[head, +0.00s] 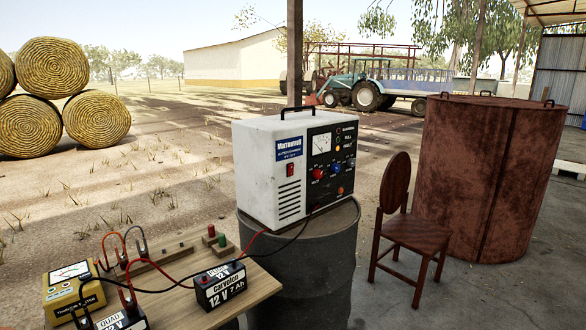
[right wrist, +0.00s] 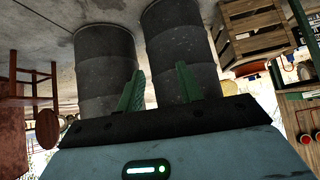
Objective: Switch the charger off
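The charger (head: 262,165) is a white box with a black front panel and a top handle. It stands upright on a dark drum in the head view. A red rocker switch (head: 290,170) sits on its white side, below the blue label; its on or off position is too small to tell. Neither gripper shows in the head view.
A wooden table (head: 262,285) at front left holds a battery (head: 221,285), a yellow tester (head: 70,290) and cables. A wooden chair (head: 412,230) and a rusty tank (head: 490,175) stand right of the charger. Two grey drums (right wrist: 105,70) (right wrist: 182,45) appear beyond the right fingers.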

